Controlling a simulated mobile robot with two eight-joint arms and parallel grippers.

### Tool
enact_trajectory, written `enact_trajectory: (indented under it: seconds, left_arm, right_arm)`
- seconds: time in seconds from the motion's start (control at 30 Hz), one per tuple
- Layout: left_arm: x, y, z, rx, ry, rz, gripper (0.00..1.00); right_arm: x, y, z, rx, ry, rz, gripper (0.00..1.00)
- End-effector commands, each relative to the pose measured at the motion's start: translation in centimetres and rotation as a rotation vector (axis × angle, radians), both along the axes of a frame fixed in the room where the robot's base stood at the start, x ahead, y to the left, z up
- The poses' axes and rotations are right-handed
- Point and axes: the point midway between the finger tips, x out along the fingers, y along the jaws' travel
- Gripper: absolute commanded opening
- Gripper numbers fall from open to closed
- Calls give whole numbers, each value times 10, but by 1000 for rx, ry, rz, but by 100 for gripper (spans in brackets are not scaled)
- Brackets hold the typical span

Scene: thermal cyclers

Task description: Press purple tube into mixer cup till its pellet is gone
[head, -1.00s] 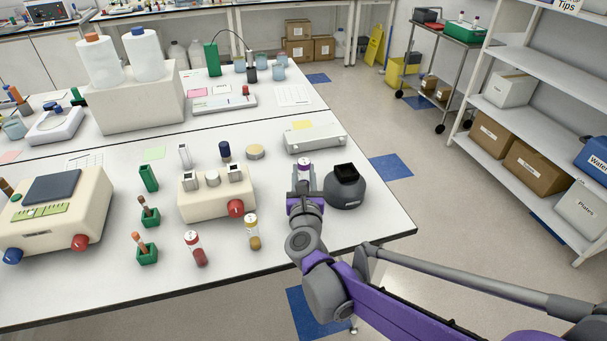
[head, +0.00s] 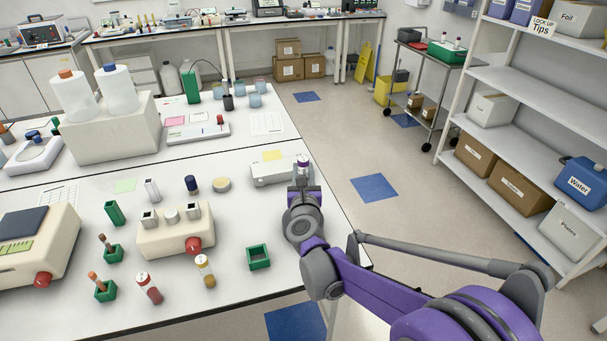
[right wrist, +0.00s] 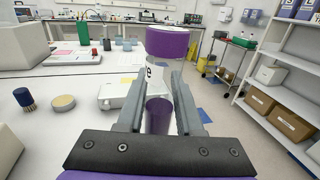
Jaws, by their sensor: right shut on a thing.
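The purple-capped tube (head: 302,162) is in my right gripper (head: 303,182), held above the bench near its right edge. In the right wrist view the tube's purple cap (right wrist: 167,43) is above the two grey fingers (right wrist: 158,100), which close on its sides. A white label and the purple lower part of the tube show between them. Its pellet cannot be made out. The dark round mixer with its black cup cannot be picked out now; my right wrist covers that part of the bench. My left gripper is in no view.
An empty green holder (head: 258,258) stands left of my right wrist. A cream block with a red knob (head: 172,235), a yellow-bottomed tube (head: 205,270) and a red one (head: 148,288) are further left. A white device (head: 272,174) is behind the gripper. Floor lies beyond the right edge.

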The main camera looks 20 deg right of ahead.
Motion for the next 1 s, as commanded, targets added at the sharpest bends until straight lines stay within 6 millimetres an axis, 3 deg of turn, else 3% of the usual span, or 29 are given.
enact_trajectory:
  seconds: [0.27, 0.6, 1.0]
  left_arm:
    - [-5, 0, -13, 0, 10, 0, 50]
    - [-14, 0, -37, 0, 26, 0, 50]
    - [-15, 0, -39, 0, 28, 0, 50]
  right_arm:
    - [0, 0, -20, 0, 3, 0, 0]
    - [-1, 0, -58, -1, 2, 0, 0]
    - [0, 0, -64, 0, 0, 0, 0]
